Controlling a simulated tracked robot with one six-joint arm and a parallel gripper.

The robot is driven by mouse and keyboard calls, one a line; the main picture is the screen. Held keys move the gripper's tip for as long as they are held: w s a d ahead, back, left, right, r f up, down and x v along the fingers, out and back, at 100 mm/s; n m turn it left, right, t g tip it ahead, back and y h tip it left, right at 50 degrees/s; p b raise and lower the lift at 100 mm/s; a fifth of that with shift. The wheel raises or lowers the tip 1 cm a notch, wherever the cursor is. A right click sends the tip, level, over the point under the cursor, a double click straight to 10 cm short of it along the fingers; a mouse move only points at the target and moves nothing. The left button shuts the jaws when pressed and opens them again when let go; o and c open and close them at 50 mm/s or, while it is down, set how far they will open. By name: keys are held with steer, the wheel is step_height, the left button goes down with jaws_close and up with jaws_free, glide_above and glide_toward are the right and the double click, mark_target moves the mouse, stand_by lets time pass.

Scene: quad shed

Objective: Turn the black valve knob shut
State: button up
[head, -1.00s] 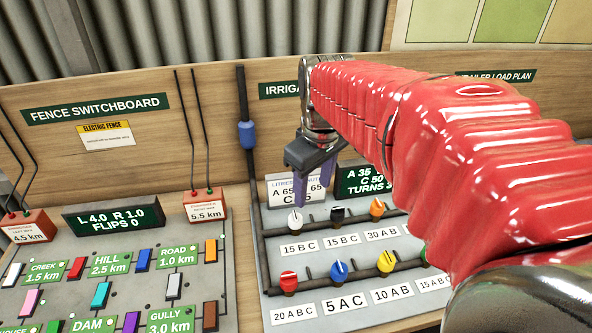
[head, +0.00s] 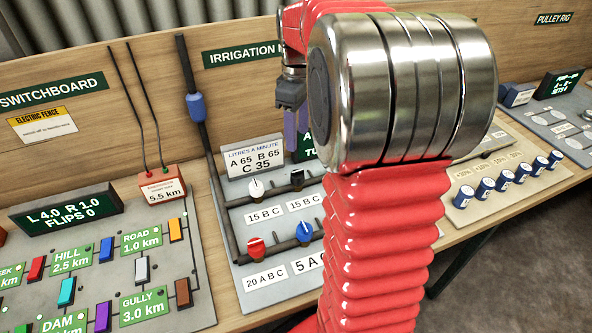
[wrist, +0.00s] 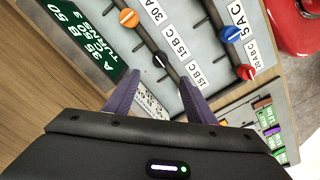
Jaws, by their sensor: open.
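The black valve knob (head: 297,180) stands on the top pipe of the irrigation board, right of the white knob (head: 257,188). In the wrist view the black knob (wrist: 160,60) shows just past the fingertips, between their lines. My gripper (head: 296,150) is above and behind the black knob in the head view, fingers pointing down, empty and apart from it. In the wrist view its two purple fingers (wrist: 159,79) are spread wide. My arm hides the right part of the board in the head view. The black knob's exact setting is too small to tell.
Red (head: 255,248) and blue (head: 304,231) knobs sit on the lower pipe. An orange knob (wrist: 128,18) is beyond the black one. A card (head: 254,158) reads A 65, B 65, C 35. A green display (wrist: 75,35) is beside the fingers. The fence switchboard (head: 140,270) lies left.

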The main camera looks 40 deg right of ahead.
mark_target(297, 171)
step_height(297, 171, down, 14)
steer(key=shift+r, duration=0.1)
stand_by(0.7)
steer(key=shift+c, duration=0.5)
steer(key=c, duration=0.9)
